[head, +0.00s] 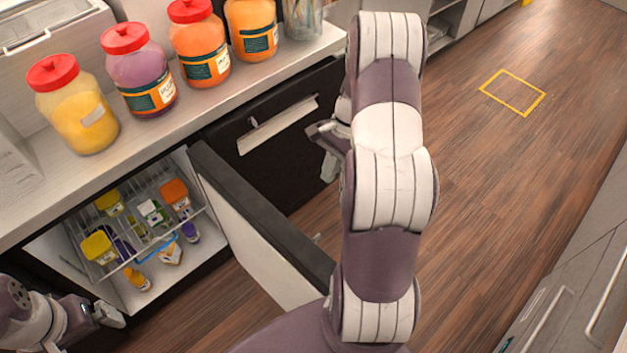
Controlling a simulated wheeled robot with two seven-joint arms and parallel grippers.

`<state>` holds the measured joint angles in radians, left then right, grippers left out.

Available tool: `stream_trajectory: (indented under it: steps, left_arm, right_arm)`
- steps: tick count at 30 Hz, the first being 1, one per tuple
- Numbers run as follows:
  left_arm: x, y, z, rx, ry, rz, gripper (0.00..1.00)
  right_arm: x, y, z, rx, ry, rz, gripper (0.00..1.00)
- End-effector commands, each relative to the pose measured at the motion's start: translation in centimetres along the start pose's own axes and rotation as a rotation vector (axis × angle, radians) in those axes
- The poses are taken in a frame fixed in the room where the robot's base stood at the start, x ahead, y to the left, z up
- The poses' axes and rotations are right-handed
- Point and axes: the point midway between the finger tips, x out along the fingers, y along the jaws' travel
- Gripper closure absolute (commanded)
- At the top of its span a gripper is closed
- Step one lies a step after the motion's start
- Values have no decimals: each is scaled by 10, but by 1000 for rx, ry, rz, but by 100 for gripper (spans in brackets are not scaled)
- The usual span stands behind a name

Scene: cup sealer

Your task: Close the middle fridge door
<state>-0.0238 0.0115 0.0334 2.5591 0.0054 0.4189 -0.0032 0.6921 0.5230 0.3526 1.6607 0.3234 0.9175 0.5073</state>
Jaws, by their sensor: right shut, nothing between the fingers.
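The fridge under the counter stands open, its door (262,235) swung out into the room with a dark top edge and a pale inner face. The lit fridge interior (125,285) shows behind it. My right arm crosses the picture's middle, and its gripper (322,150) is shut and empty, beyond the open door and by the closed dark front to its right. It is partly hidden by my arm. My left gripper (112,316) is at the lower left, in front of the open fridge; its fingers are too unclear to judge.
Wire shelving (135,215) in the fridge holds several lidded containers and bottles. Several red-lidded jars (139,68) line the counter (185,115). A closed dark front with a pale handle (278,124) is right of the open door. Wooden floor (480,190) at right is clear.

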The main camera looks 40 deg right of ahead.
Motion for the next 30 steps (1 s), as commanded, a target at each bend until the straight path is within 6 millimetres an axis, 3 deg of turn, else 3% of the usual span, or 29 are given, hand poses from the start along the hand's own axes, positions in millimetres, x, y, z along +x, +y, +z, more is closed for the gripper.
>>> stream_trajectory:
  steps: [5,15,21,30]
  left_arm:
    - [-4,0,0,-1,-1,0,0]
    - [-16,0,-2,0,-1,0,0]
    - [-29,0,-3,-1,0,0,0]
    - [-30,0,-3,-1,-1,0,0]
  right_arm:
    - [26,1,1,-1,-4,5,100]
    - [100,1,1,-1,-3,5,100]
    - [108,0,29,-3,0,2,100]
    - [114,1,37,-3,1,2,100]
